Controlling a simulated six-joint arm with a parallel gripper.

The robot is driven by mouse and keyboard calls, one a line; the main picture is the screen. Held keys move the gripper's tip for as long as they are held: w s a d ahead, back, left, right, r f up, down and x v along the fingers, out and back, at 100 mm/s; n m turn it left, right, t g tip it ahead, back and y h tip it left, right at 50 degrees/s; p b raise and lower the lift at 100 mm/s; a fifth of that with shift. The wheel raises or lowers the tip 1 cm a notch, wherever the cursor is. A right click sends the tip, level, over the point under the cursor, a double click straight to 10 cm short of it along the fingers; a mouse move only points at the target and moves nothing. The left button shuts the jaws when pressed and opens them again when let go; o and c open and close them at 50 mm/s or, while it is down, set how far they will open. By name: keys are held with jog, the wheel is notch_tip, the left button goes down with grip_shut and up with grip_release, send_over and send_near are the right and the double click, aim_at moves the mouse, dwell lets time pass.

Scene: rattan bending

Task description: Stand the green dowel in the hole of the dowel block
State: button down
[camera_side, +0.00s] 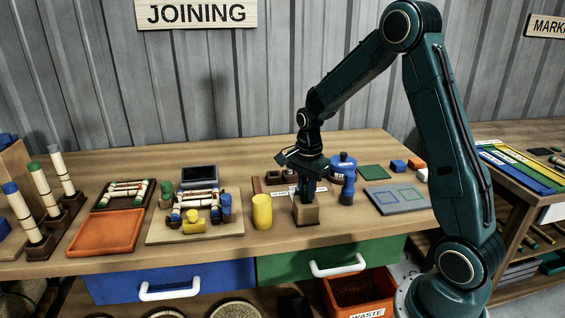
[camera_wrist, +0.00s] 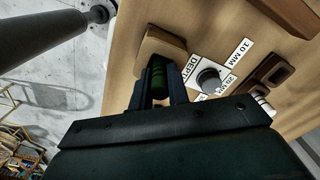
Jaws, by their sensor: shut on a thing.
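My gripper (camera_side: 307,190) points down at the wooden dowel block (camera_side: 306,214), with its fingertips close above the block's top. In the wrist view my gripper (camera_wrist: 159,88) is shut on the green dowel (camera_wrist: 158,74), which shows as a dark green piece between the two fingers. The dowel block also shows in the wrist view (camera_wrist: 160,42), just beyond the fingertips. The fingers hide the dowel in the side view. The hole and the dowel's lower end are hidden, so I cannot tell whether the dowel is in the hole.
A yellow cylinder (camera_side: 262,211) stands close left of the block. A small blue cylinder (camera_side: 348,188) and a blue round container (camera_side: 343,165) stand to the right. A board with pale dowels (camera_side: 225,232) lies further left. The table's front edge is near the block.

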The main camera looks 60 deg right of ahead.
jog(key=shift+f, duration=0.25)
jog(key=c, duration=1.3)
grip_release()
jog(key=shift+r, duration=0.15)
jog(key=shift+r, duration=4.35)
jog(key=shift+a+r, duration=0.1)
